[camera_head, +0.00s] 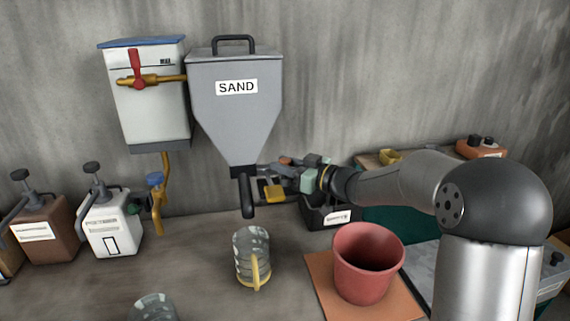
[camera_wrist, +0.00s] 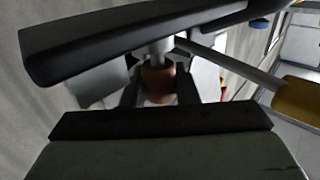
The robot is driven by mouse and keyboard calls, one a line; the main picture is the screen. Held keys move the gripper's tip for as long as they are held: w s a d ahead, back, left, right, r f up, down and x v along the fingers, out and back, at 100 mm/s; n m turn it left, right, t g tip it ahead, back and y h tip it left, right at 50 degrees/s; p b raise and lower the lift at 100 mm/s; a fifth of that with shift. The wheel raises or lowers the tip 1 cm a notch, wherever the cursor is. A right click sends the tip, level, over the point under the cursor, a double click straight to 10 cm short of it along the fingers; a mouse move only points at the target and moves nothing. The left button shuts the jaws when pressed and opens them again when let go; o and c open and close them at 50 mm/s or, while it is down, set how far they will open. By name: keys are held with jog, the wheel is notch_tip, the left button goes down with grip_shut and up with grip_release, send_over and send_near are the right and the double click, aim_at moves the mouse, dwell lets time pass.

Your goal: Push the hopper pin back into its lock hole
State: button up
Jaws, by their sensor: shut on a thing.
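The grey hopper (camera_head: 236,117) labelled SAND hangs on the wall in the head view, with a dark spout (camera_head: 246,195) below it. My gripper (camera_head: 293,170) is beside the hopper's outlet, to its right. In the wrist view, my gripper (camera_wrist: 158,92) is shut on the copper-coloured knob of the hopper pin (camera_wrist: 159,80). A pale metal shaft (camera_wrist: 158,48) shows just beyond the knob. The lock hole is hidden, so I cannot tell how deep the pin sits. A rod with a yellow handle (camera_head: 274,192) sticks out close to my gripper; the handle also shows in the wrist view (camera_wrist: 300,97).
A white tank (camera_head: 150,110) with a red-handled valve hangs left of the hopper. A clear jug (camera_head: 246,255) stands below the spout. A red bucket (camera_head: 366,265) stands on an orange board below my arm. A black bin (camera_head: 318,220) sits behind my gripper.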

jog(key=shift+f+b, duration=0.3)
jog(key=shift+f, duration=0.4)
jog(key=o, duration=1)
jog(key=shift+o, duration=0.2)
jog(key=shift+f, duration=0.1)
jog(key=shift+s+d+f, duration=0.1)
jog(key=shift+s+d, duration=0.05)
jog(key=shift+d, duration=0.05)
jog(key=b+v, duration=0.2)
jog(key=v, duration=1.5)
jog(key=shift+d+r+b, duration=0.2)
jog(key=shift+r+b, duration=0.1)
jog(key=shift+b, duration=0.1)
